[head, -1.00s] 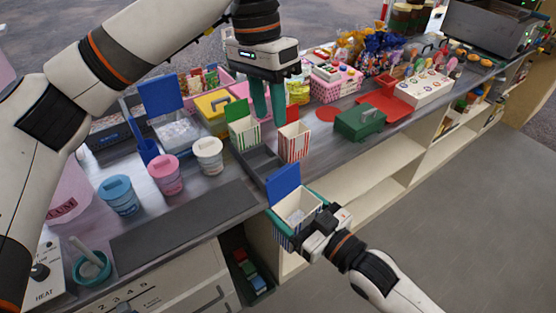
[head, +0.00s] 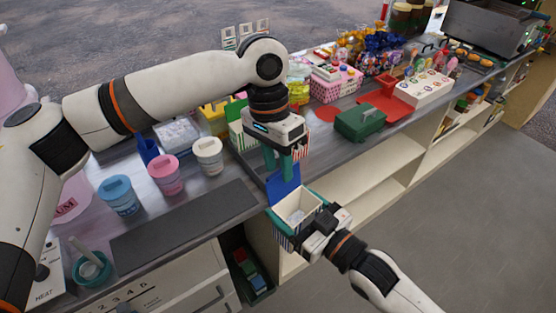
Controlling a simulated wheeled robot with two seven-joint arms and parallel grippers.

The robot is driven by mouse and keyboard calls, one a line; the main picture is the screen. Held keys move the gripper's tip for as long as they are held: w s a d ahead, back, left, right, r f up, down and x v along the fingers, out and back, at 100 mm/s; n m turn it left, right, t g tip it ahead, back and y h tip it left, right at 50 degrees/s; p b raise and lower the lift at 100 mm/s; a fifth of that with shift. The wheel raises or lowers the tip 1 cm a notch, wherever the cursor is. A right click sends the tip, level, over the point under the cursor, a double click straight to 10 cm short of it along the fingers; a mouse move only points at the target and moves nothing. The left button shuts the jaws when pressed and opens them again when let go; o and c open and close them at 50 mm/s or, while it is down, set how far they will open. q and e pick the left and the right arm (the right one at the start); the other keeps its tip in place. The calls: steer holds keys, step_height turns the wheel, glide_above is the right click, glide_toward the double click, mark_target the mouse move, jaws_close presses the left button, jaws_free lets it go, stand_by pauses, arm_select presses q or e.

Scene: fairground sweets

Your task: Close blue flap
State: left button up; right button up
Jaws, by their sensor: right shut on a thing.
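The striped box (head: 283,228) with the blue flap (head: 284,188) is at the counter's front edge. Its flap stands up, open, at the box's far side. The box mouth is open and pale contents show inside. My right gripper (head: 303,216) is shut on this box, its teal fingers along the box's sides. My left gripper (head: 281,164) points down just behind and above the blue flap, its teal fingertips close to the flap's top edge. I cannot tell whether they touch it, or how far apart the fingers are.
A striped box with a green flap (head: 237,110) stands behind my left gripper. A green case (head: 360,122) and a red tray (head: 385,103) lie to the right. Pink (head: 166,175), blue (head: 119,196) and cream (head: 208,156) tubs stand left. A dark mat (head: 185,222) lies in front.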

mark_target(294, 174)
arm_select(q)
jaws_close()
steer(key=shift+s+d+r+t+y, duration=0.1)
steer(key=shift+s+d+t+y, duration=0.1)
steer(key=shift+t+y, duration=0.15)
stand_by(0.5)
steer(key=shift+s+d+r+t+y, duration=0.1)
steer(key=shift+s+d+t+y, duration=0.45)
steer(key=shift+t, duration=0.3)
steer(key=shift+s+d+t+y, duration=0.55)
steer(key=shift+s+t+y, duration=0.25)
steer(key=shift+t+y, duration=0.15)
steer(key=shift+s+d+f+t+y, duration=0.35)
steer(key=shift+s+d+t+y, duration=0.15)
steer(key=shift+t+y, duration=0.3)
steer(key=shift+s+d+f+t+y, duration=0.35)
steer(key=shift+s+t+y, duration=0.2)
steer(key=shift+t, duration=0.35)
steer(key=shift+s+d+f+t+y, duration=0.35)
steer(key=shift+s+d+t+y, duration=0.1)
steer(key=shift+t+y, duration=0.35)
